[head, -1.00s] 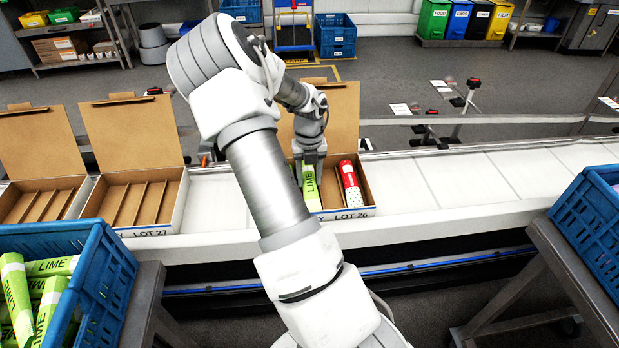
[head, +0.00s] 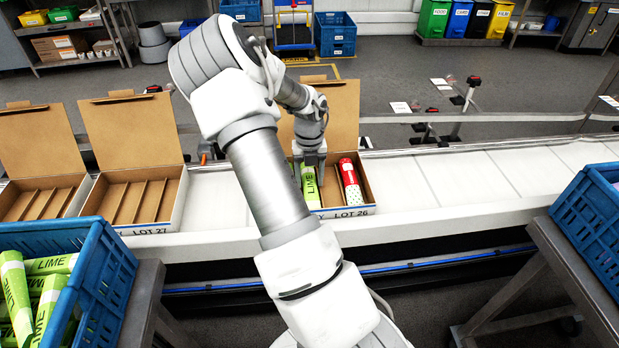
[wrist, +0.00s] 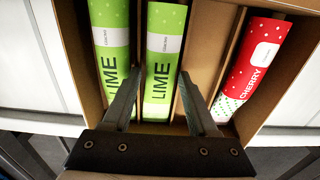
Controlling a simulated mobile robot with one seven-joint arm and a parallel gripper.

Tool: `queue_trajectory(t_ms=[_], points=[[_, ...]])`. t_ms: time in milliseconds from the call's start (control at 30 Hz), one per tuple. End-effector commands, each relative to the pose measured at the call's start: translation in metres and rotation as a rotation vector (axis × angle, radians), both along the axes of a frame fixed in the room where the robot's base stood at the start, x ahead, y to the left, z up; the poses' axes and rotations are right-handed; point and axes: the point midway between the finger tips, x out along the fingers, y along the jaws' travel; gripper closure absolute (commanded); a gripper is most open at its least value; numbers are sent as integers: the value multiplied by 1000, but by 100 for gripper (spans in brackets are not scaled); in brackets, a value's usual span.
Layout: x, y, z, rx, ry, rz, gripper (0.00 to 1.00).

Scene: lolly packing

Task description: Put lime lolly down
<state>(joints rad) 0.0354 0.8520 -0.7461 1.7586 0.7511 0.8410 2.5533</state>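A lime lolly (wrist: 158,85) in a green and white wrapper lies in a slot of the LOT 26 box (head: 345,212). In the wrist view it is between the two fingers of my gripper (wrist: 160,72). The fingers are apart, with a narrow gap showing on the lolly's left side; contact on the right is unclear. Another lime lolly (wrist: 111,50) lies in the slot to the left. A red cherry lolly (wrist: 257,60) lies at the right, with an empty slot (wrist: 208,50) between. In the head view my gripper (head: 309,160) is low in the box and hides part of it.
The box stands open-lidded on a white conveyor (head: 450,185). An empty LOT 27 box (head: 150,228) and another empty box (head: 40,200) stand to the left. A blue crate (head: 110,275) of lime lollies is at front left, another blue crate (head: 590,225) at right.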

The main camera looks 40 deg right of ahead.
Motion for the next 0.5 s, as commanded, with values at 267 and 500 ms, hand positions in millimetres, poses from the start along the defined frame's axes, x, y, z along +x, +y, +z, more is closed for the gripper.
queue_trajectory(t_ms=[267, 500], points=[[1, 0, 35, -1, -4, 2, 41], [2, 0, 90, -2, -5, 2, 41]])
